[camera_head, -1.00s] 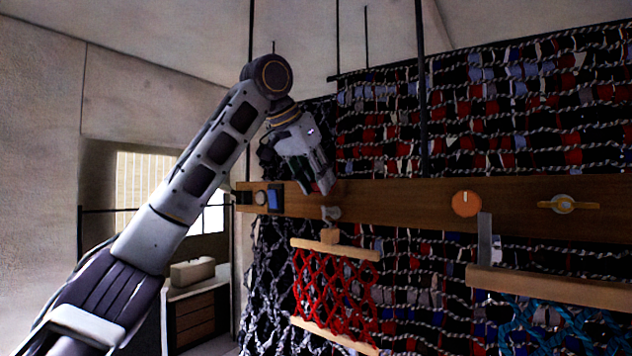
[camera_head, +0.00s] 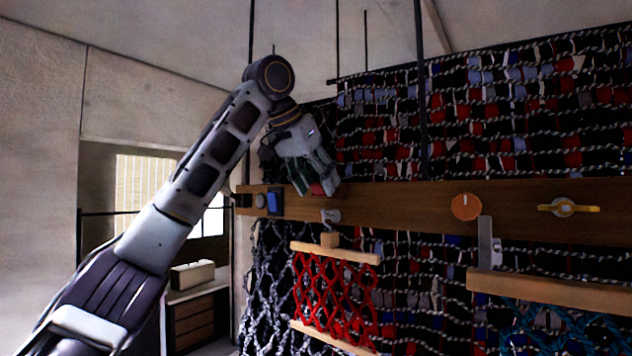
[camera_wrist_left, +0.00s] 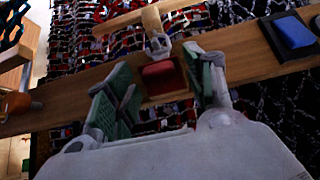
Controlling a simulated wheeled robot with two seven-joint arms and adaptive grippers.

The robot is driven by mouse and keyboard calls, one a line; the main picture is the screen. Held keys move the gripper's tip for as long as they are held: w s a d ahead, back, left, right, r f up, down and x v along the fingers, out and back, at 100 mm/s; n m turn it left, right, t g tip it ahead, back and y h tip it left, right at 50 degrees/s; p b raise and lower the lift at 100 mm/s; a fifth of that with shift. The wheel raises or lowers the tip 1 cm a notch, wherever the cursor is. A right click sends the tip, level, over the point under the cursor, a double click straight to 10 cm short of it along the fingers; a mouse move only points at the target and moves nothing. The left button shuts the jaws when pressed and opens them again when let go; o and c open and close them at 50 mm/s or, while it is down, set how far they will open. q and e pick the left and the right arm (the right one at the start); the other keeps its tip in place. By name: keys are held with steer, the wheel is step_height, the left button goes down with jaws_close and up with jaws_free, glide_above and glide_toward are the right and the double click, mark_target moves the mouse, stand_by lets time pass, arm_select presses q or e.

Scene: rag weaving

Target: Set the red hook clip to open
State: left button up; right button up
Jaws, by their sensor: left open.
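The red hook clip (camera_wrist_left: 163,77) is a small red block on the wooden beam (camera_head: 395,203). In the left wrist view it sits between the fingers of my left gripper (camera_wrist_left: 157,64), with a gap on both sides. A grey metal hook (camera_wrist_left: 158,43) is next to the red block. In the head view my left gripper (camera_head: 316,188) points down at the beam, just above the hook (camera_head: 331,215), and only a bit of red (camera_head: 318,188) shows between its fingers. The clip's exact setting is hard to tell. My right gripper is out of view.
A red net (camera_head: 334,295) on wooden bars hangs below the hook. A blue block (camera_head: 275,201) is left on the beam; an orange knob (camera_head: 466,206) and a yellow turn handle (camera_head: 568,208) are to the right. Woven rags (camera_head: 500,105) fill the wall behind.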

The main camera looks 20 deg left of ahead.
arm_select(q)
steer(key=v, duration=1.2)
stand_by(0.6)
